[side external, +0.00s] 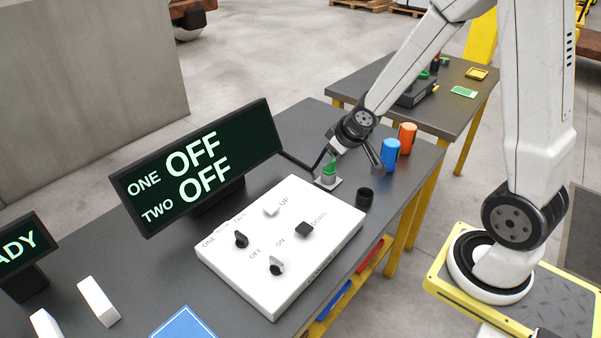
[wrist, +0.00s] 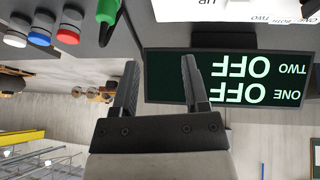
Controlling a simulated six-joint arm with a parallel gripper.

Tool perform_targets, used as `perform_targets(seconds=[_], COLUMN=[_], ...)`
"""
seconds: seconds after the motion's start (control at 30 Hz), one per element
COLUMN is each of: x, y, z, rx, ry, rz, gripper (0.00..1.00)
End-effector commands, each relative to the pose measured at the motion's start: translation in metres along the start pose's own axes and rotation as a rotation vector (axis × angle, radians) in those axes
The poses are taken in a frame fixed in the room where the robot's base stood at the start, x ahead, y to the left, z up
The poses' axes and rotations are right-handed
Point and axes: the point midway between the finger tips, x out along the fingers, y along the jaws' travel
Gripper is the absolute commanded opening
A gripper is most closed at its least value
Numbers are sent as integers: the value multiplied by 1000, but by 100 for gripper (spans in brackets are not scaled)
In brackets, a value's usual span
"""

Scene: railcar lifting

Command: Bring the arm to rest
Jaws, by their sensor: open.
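My gripper (side external: 347,168) hangs above the table near the far right corner of the white control panel. In the wrist view my gripper (wrist: 159,63) has its two dark fingers apart, with nothing between them. A green-topped piece (side external: 329,168) stands on a small plate beside the fingers in the side view. It shows in the wrist view as a green body (wrist: 108,12) at the top, apart from the fingers. The white panel (side external: 330,258) carries dark knobs and a white and a dark button.
A display (side external: 205,165) reads ONE OFF, TWO OFF; it also fills the right of the wrist view (wrist: 240,78). A blue cylinder (side external: 391,154), an orange cylinder (side external: 408,135) and a black round piece (side external: 365,197) stand nearby. A second table (side external: 440,110) stands behind.

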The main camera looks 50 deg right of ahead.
Motion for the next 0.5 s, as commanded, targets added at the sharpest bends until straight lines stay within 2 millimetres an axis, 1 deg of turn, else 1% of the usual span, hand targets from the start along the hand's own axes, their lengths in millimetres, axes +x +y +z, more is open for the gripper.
perform_targets(seconds=[0.03, 0.2, 0.33, 0.4, 0.5], x=[-10, -40, -57, -63, -68], y=[-14, -54, -76, -84, -90], z=[6, 38, 59, 67, 74], rx=[-1, 11, 16, 18, 21], ry=[-28, -147, -217, -243, -265], rz=[-9, -52, -92, -109, -123], gripper=[58, 58, 58, 58, 58])
